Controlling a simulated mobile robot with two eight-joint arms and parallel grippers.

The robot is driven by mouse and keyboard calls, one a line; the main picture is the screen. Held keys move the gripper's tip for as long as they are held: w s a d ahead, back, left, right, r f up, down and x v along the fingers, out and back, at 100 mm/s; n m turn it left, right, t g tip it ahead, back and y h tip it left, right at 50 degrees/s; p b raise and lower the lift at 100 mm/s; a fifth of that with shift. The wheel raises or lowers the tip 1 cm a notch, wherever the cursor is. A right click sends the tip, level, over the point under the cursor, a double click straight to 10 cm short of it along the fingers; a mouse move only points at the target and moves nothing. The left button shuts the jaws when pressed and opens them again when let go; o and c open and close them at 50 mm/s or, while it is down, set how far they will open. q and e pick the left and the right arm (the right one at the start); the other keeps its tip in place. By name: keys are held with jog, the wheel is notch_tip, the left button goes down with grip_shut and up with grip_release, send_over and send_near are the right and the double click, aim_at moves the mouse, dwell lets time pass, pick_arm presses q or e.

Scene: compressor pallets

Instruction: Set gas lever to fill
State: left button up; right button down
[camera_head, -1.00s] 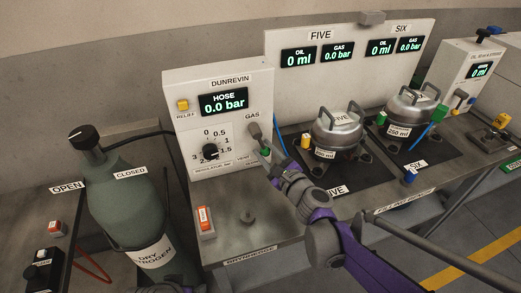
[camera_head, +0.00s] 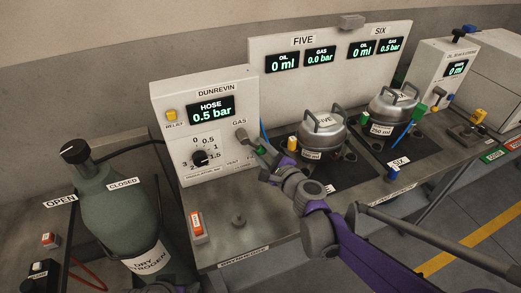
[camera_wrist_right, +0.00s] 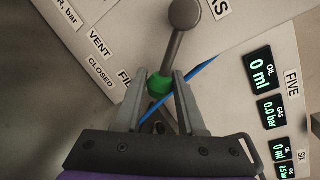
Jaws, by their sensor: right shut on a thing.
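The gas lever (camera_head: 242,134) is on the front of the white Dunrevin panel (camera_head: 165,95), under the GAS label. In the right wrist view the gas lever (camera_wrist_right: 178,50) has a grey round hub, a grey shaft and a green tip. Its tip lies beside the FILL label (camera_wrist_right: 124,77), which is partly hidden by a finger. My right gripper (camera_wrist_right: 160,88) is shut on the green tip, one finger on each side. The hose display (camera_head: 210,109) reads 0.5 bar. My left gripper is not in view.
A green nitrogen cylinder (camera_head: 115,205) stands left of the bench. Two metal compressors, FIVE (camera_head: 323,135) and SIX (camera_head: 393,111), sit on dark mats behind my right arm. SIX's gas display (camera_head: 390,45) reads 0.5 bar; FIVE's (camera_head: 320,57) reads 0.0 bar.

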jog(key=c, duration=0.8)
grip_release()
jog(key=shift+d, duration=0.1)
jog(key=v, duration=1)
jog(key=shift+s+d+r, duration=0.1)
jog(key=shift+s+d, duration=0.05)
jog(key=shift+s, duration=0.25)
